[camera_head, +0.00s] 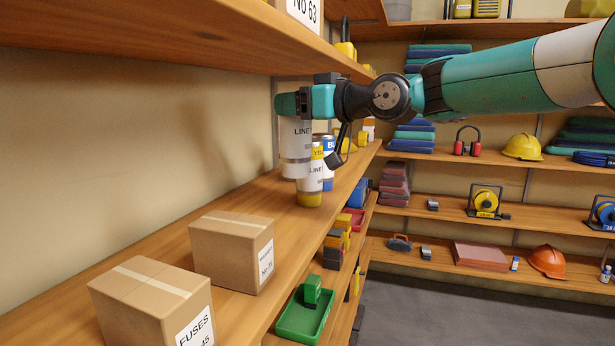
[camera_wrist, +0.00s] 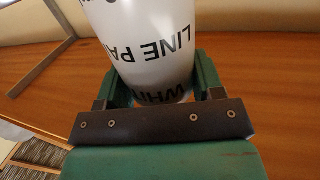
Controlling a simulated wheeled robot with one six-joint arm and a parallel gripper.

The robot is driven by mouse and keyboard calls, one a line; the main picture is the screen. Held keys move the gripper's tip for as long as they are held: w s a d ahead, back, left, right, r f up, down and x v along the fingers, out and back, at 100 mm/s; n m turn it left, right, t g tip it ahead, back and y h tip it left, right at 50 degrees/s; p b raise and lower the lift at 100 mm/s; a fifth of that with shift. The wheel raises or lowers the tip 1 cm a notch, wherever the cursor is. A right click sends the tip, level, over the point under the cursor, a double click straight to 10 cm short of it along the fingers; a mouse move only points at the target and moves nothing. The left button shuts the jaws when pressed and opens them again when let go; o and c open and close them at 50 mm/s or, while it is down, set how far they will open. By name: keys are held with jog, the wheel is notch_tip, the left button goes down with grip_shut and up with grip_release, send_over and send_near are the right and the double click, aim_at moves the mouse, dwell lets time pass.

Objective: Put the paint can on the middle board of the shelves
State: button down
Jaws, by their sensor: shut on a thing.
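A white cylindrical can marked LINE (camera_head: 296,150) stands upright in my gripper (camera_head: 293,104), over the far part of the middle board (camera_head: 250,205) of the left shelves. The can also shows in the wrist view (camera_wrist: 143,45), where WHITE is partly readable on it. There both green fingers of my gripper (camera_wrist: 160,65) are closed on its sides. I cannot tell whether the can's base touches the board; a nearer can partly covers it in the head view.
A yellow-labelled can (camera_head: 311,182) and a blue-labelled can (camera_head: 327,150) stand close by. Two cardboard boxes (camera_head: 232,247) (camera_head: 150,302) sit nearer on the board. Bare board lies between boxes and cans. The upper board (camera_head: 190,45) overhangs. A green tray (camera_head: 305,318) is lower.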

aim_at(301, 155)
jog(key=shift+s+a+r, duration=0.3)
jog(key=shift+s+a, duration=0.15)
jog(key=shift+a, duration=0.05)
jog(key=b, duration=0.4)
jog(key=shift+s+a+f+g, duration=0.1)
jog(key=shift+s+f+g, duration=0.1)
jog(key=shift+g, duration=0.1)
jog(key=shift+r+y+b, duration=0.1)
jog(key=shift+y+b, duration=0.2)
jog(key=shift+b, duration=0.05)
notch_tip(301, 155, down, 9)
jog(key=shift+p, duration=0.5)
jog(key=shift+f, duration=0.25)
